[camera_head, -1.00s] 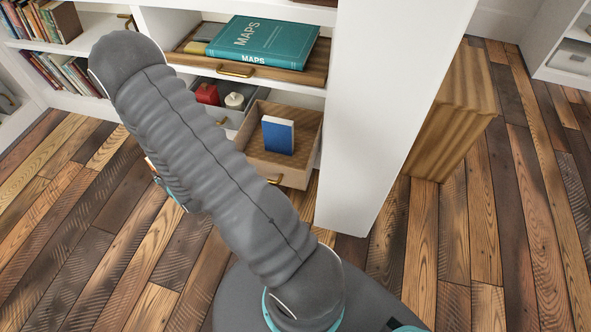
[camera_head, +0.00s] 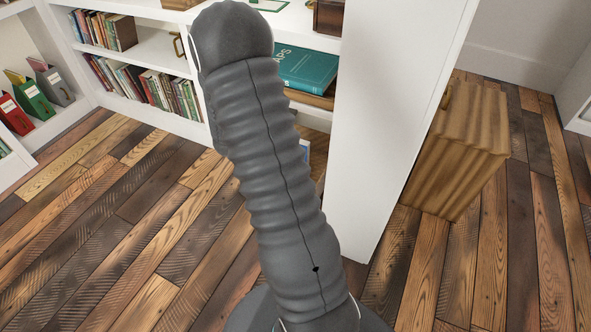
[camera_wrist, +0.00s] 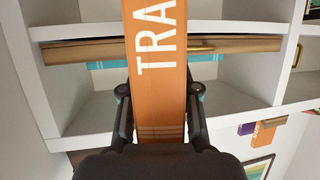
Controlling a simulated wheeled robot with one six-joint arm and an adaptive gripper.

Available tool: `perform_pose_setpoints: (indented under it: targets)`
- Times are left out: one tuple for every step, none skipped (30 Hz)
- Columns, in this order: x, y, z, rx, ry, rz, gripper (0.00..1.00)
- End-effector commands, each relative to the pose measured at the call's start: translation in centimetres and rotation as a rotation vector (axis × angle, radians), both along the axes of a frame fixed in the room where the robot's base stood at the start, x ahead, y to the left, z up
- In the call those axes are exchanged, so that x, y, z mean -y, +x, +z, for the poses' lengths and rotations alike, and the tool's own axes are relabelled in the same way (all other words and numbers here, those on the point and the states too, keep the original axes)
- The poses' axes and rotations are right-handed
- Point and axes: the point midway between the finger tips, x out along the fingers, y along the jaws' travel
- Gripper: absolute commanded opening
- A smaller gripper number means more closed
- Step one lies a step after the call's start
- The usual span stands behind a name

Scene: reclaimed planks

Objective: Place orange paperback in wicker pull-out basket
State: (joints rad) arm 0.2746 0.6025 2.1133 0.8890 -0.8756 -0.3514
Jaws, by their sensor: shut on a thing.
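The orange paperback (camera_wrist: 158,60) with white letters "TRA" fills the middle of the wrist view. My gripper (camera_wrist: 159,95) is shut on it, a dark finger on each side. In the head view my grey arm hides both gripper and paperback. The wicker pull-out basket (camera_head: 318,161) is almost wholly hidden behind my arm in the head view; only a brown sliver shows, with the edge of a blue book at it. I cannot make out the basket in the wrist view.
A teal book (camera_head: 307,70) lies in a wooden tray on the white shelf unit, whose tall side panel (camera_head: 395,120) stands right of my arm. A wavy wooden cabinet (camera_head: 455,150) stands beyond it. Bookshelves (camera_head: 155,55) are at left. The plank floor (camera_head: 150,210) is clear.

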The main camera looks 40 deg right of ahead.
Motion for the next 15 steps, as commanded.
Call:
perform_pose_setpoints:
  targets:
    - [1.9,-0.8,1.3,0.007,-0.001,-0.074,0.00]
    - [2.9,-1.4,1.9,0.007,-0.001,-0.119,0.00]
    - [4.2,-2.2,2.6,0.007,-0.002,-0.178,0.00]
    - [5.2,-2.8,3.1,0.006,-0.002,-0.220,0.00]
    - [6.0,-3.4,3.6,0.006,-0.001,-0.262,0.00]
    - [7.0,-4.2,4.2,0.004,-0.001,-0.315,0.00]
    - [7.8,-4.8,4.7,0.005,-0.001,-0.354,0.00]
    - [8.4,-5.4,5.1,0.005,-0.001,-0.389,0.00]
    - [9.2,-6.2,5.5,0.004,-0.001,-0.434,0.00]
    - [9.7,-6.7,5.9,0.004,-0.001,-0.465,0.00]
    - [10.1,-7.1,6.2,0.004,0.000,-0.491,0.00]
    - [10.6,-7.7,6.5,0.003,-0.001,-0.522,0.00]
    - [10.8,-8.0,6.7,0.003,-0.001,-0.541,0.00]
    - [11.1,-8.2,6.8,0.003,0.000,-0.557,0.00]
    - [11.3,-8.5,6.9,0.002,0.000,-0.573,0.00]
